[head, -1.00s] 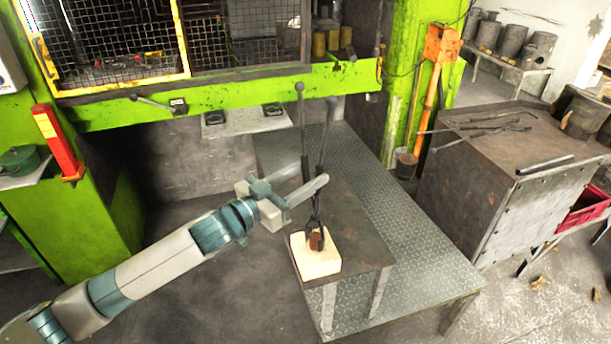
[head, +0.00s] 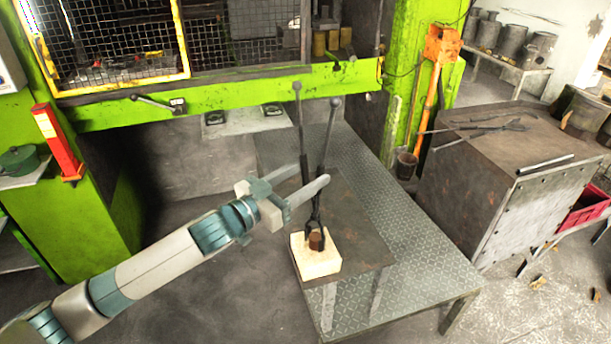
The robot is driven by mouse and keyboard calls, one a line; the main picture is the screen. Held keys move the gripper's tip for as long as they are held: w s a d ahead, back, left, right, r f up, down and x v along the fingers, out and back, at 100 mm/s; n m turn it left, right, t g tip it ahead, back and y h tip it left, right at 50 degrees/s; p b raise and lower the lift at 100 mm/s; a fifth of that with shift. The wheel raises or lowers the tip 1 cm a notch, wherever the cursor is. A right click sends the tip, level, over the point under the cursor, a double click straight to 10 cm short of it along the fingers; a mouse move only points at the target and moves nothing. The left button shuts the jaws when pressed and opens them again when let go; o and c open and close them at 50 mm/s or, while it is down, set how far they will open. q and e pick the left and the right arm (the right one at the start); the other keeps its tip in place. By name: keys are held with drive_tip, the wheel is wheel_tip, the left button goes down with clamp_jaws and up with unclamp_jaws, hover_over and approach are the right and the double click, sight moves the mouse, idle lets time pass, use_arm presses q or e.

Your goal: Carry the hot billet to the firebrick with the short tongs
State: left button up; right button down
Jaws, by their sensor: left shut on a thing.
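My left gripper (head: 311,182) is shut on the short tongs (head: 318,205), whose two long dark handles rise up and spread apart above it. The tongs' jaws point down at the billet (head: 316,241), a small dark reddish-brown cylinder. The billet stands upright on the pale cream firebrick (head: 318,263), or just above it; I cannot tell if it touches. The jaws are at the billet's far side, and whether they grip it is not clear. The firebrick lies at the near left end of a dark low table. My right gripper is not in view.
A steel bench (head: 480,175) with other long tools is at the right, by a red crate (head: 585,208).

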use_arm(q)
drive_tip(key=shift+r, duration=0.25)
wheel_tip(320, 180, up, 8)
drive_tip(key=p, duration=0.7)
drive_tip(key=shift+r+p, duration=0.15)
drive_tip(key=shift+p, duration=0.2)
idle(0.9)
clamp_jaws()
idle(0.4)
